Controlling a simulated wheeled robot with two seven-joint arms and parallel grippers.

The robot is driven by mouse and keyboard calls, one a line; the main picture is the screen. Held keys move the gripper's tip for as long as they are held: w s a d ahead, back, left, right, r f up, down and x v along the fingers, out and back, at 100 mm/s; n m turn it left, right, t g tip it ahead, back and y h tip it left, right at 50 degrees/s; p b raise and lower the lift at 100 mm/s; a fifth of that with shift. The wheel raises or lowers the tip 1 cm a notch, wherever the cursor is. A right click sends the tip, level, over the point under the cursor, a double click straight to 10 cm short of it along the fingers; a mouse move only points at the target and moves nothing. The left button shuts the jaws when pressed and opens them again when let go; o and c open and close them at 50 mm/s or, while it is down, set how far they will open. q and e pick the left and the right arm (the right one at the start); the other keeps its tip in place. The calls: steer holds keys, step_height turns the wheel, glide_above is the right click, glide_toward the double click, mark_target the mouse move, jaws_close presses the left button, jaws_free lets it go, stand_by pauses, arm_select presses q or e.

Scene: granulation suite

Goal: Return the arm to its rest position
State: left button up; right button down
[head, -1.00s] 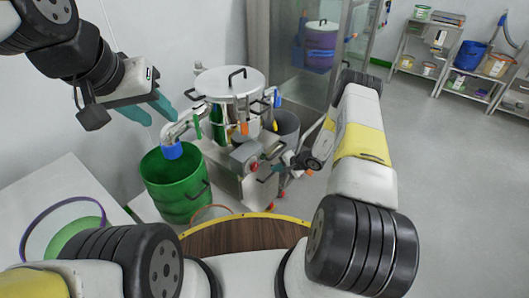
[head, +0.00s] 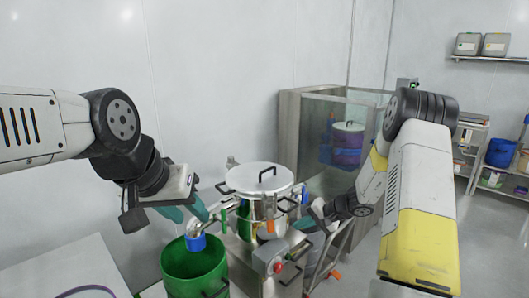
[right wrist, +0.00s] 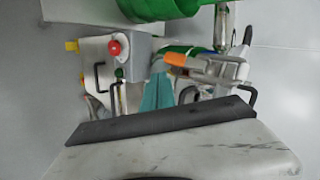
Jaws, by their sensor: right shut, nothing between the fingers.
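My left arm comes in from the left in the head view. Its gripper (head: 187,212) has teal fingers spread apart with nothing visible between them, above and beside the green bin (head: 190,262). My right arm reaches forward on the right of the head view. Its gripper (head: 303,222) is near the steel machine's front, right of the lidded vessel (head: 258,182). In the right wrist view the teal fingers (right wrist: 156,92) are together and empty, in front of the machine with its red button (right wrist: 114,48). Whether they touch the machine I cannot tell.
A blue cup-like part (head: 196,242) hangs over the green bin. A pale table (head: 70,268) is at the lower left. A glass-walled steel cabinet (head: 300,125) stands behind the machine. Shelves with a blue bin (head: 501,153) are at the far right, with grey floor before them.

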steer(key=s+a+r+n+g+h, duration=0.1)
steer(key=s+a+r+n, duration=0.1)
steer(key=s+r, duration=0.6)
steer(key=s+a+r+n+g, duration=0.15)
steer(key=s+r, duration=0.35)
steer(key=r, duration=0.7)
steer(key=s+d+r+n+t+h, duration=0.1)
steer(key=s+r, duration=0.3)
steer(key=s, duration=0.5)
steer(key=s+d+r+n+t+h, duration=0.1)
steer(key=s+d+r+t+h, duration=0.1)
steer(key=s, duration=0.8)
step_height(320, 180, up, 2)
steer(key=shift+s+d+h, duration=0.3)
steer(key=shift+d+h, duration=0.45)
steer(key=shift+h, duration=0.25)
